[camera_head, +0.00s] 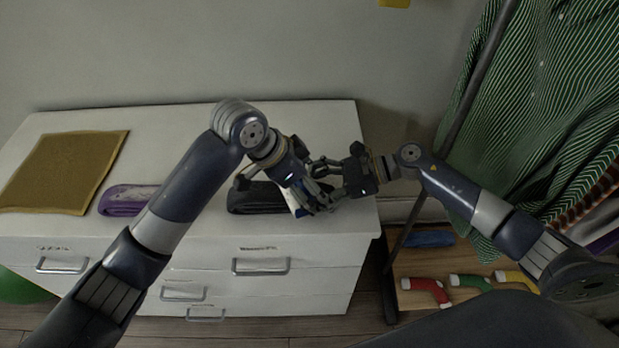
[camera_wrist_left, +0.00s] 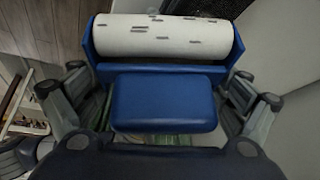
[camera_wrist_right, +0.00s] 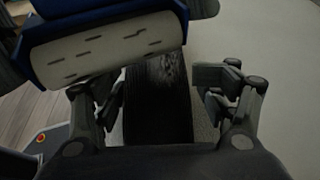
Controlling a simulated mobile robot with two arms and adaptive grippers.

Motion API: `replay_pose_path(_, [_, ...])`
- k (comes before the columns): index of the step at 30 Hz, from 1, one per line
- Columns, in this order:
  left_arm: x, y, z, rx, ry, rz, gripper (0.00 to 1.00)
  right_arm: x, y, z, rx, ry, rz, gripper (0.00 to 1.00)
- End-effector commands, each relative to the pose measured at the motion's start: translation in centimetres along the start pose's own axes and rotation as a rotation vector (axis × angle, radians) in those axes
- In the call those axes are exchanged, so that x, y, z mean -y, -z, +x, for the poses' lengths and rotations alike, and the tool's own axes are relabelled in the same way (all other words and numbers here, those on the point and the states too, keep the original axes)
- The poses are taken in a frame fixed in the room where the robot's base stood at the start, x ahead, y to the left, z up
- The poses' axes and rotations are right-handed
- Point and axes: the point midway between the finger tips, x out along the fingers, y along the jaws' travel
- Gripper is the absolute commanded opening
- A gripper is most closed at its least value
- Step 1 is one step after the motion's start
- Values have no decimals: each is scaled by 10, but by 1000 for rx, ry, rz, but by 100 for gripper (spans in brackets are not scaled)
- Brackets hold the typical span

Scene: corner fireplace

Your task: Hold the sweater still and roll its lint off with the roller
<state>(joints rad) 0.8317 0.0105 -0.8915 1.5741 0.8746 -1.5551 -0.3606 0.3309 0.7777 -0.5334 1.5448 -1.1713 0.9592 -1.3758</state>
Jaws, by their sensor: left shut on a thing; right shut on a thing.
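The lint roller (camera_wrist_left: 165,100) has a blue handle and frame and a white roll with several dark marks. My left gripper (camera_head: 303,187) is shut on its handle; the roller (camera_head: 297,205) is partly hidden in the head view. The dark sweater (camera_head: 254,198) lies folded on the white dresser's front right. In the right wrist view it is a dark band (camera_wrist_right: 158,110) with a paler, fuzzy patch near its far part. My right gripper (camera_head: 325,172) is shut on the sweater, its fingers at either side. The roller is close by; whether it touches the cloth I cannot tell.
The white dresser (camera_head: 200,130) also bears a purple folded cloth (camera_head: 124,200) and a brown-gold mat (camera_head: 65,172) at left. A rack with a green striped shirt (camera_head: 545,100) stands at right, above a shelf with red (camera_head: 432,290), green and yellow items. The dresser's back is clear.

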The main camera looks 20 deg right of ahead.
Motion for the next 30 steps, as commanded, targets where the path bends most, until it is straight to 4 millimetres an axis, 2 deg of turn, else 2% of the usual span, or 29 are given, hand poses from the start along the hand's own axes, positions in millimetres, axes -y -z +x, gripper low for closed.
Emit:
replay_pose_path(5, [-1, 0, -2, 7, -5, 0, 54, 1, -3, 0, 7, 4, 0, 32])
replay_pose_path(21, [3, 28, -49, 0, 2, 0, 54, 0, -2, 0, 4, -1, -1, 32])
replay_pose_path(30, [3, 30, -52, 1, 2, -1, 54, -1, -2, 1, 4, -2, 0, 32])
